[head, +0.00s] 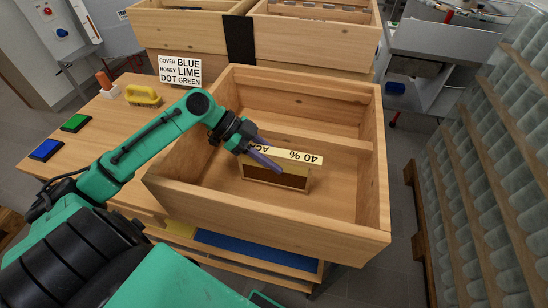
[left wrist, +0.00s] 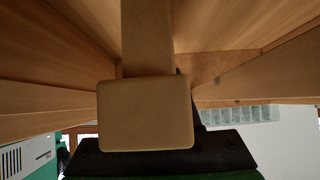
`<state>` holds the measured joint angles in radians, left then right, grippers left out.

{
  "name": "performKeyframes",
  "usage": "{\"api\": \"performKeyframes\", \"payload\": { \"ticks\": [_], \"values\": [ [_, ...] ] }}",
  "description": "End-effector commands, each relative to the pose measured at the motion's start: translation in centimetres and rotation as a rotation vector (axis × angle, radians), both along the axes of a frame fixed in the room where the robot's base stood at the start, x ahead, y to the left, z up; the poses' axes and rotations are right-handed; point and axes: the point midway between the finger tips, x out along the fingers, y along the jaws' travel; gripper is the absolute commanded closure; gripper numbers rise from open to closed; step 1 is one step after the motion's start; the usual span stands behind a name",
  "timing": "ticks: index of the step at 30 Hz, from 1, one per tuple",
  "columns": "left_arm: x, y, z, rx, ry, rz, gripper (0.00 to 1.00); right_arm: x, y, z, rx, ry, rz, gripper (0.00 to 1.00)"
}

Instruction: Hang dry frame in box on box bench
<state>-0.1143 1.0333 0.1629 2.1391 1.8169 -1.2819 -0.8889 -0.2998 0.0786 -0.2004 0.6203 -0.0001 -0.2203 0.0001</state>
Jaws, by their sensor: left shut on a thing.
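The frame (head: 290,179) has a pale yellow top bar with upside-down black lettering reading "40 %" and a dark face below. It is inside the open wooden box (head: 265,209) on the bench. My left gripper (head: 268,161) reaches over the box's left side and is shut on the frame's top bar. I cannot tell whether the frame touches the box floor. In the left wrist view, a wooden bar end (left wrist: 145,115) fills the middle, very close to the camera, with wooden walls around it. My right gripper is not in view.
A sign (head: 180,72) reads cover blue, honey lime, dot green. A yellow brush (head: 142,96), a green pad (head: 75,123) and a blue pad (head: 46,149) lie on the bench's left. Another wooden box (head: 190,33) stands behind. A glass-block wall (head: 480,150) is at right.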

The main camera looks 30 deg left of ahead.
Motion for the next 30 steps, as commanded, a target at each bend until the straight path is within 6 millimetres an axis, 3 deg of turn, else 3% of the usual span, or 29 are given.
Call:
{"api": "performKeyframes", "payload": {
  "ticks": [1, 3, 16, 30],
  "values": [
    [0.0, 0.0, 0.1, -0.001, -0.002, 0.0, 0.6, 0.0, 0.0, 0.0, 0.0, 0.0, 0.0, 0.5],
    [0.0, 0.0, 0.1, -0.001, -0.002, 0.0, 0.33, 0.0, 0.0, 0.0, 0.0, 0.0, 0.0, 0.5],
    [-0.1, 0.7, 0.5, 0.001, 0.001, 0.002, 0.33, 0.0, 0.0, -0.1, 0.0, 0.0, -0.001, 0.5],
    [-2.2, 8.8, 7.0, 0.0, -0.003, 0.003, 0.33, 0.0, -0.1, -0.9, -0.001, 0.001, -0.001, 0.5]
  ]
}}
